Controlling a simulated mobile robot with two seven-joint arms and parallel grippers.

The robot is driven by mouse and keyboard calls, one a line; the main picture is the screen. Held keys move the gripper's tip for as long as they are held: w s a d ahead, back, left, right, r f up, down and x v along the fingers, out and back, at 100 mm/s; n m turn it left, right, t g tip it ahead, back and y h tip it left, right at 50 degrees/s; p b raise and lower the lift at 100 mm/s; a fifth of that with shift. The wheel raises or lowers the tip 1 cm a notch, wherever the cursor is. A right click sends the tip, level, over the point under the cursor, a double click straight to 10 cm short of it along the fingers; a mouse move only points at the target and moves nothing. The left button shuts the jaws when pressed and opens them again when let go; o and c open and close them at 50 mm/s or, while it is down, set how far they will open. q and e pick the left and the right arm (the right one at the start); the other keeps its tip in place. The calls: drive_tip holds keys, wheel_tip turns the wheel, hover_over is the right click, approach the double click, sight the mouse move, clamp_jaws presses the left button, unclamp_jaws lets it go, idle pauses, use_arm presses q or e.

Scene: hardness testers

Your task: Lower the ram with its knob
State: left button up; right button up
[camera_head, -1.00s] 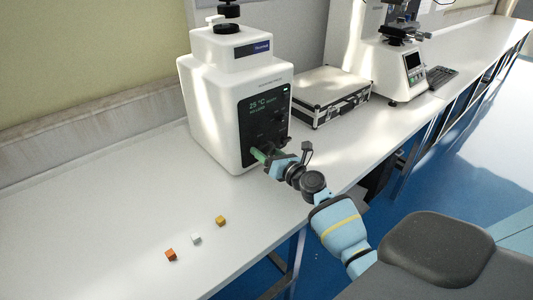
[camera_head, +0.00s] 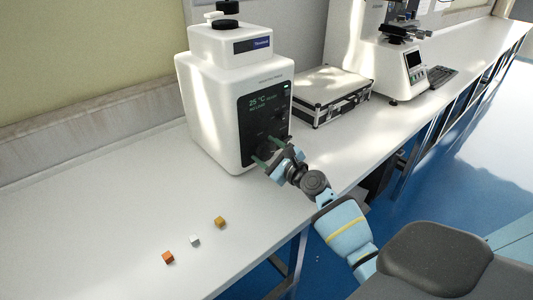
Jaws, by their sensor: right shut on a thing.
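The white press-like machine (camera_head: 210,125) stands on the bench at the left centre, with a dark front panel showing "25 °C". A dark knob (camera_head: 265,150) sits low on that panel, mostly hidden by my gripper. My right gripper (camera_head: 269,152) reaches it from the lower right. Its two green fingers lie on either side of the knob and are shut on it. A black knob-like part (camera_head: 228,7) and a black collar (camera_head: 226,24) are on top of the machine. I cannot make out the ram itself. My left gripper is not in view.
An orange cube (camera_head: 168,258), a white cube (camera_head: 195,242) and a yellow cube (camera_head: 220,222) lie on the front bench (camera_head: 90,230). A silver-edged case (camera_head: 330,95) and another white tester (camera_head: 385,65) stand to the right. The bench left of the cubes is clear.

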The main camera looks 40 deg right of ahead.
drive_tip(key=n, duration=0.3)
drive_tip(key=shift+b, duration=0.3)
drive_tip(key=n, duration=0.3)
drive_tip(key=shift+n+b, duration=0.3)
drive_tip(key=shift+b, duration=0.05)
drive_tip(key=n, duration=0.3)
drive_tip(key=shift+n+b, duration=0.3)
drive_tip(key=n, duration=0.2)
drive_tip(key=shift+n, duration=0.3)
drive_tip(key=n, duration=0.3)
drive_tip(key=shift+n, duration=0.3)
drive_tip(key=n, duration=0.3)
drive_tip(key=shift+n, duration=0.4)
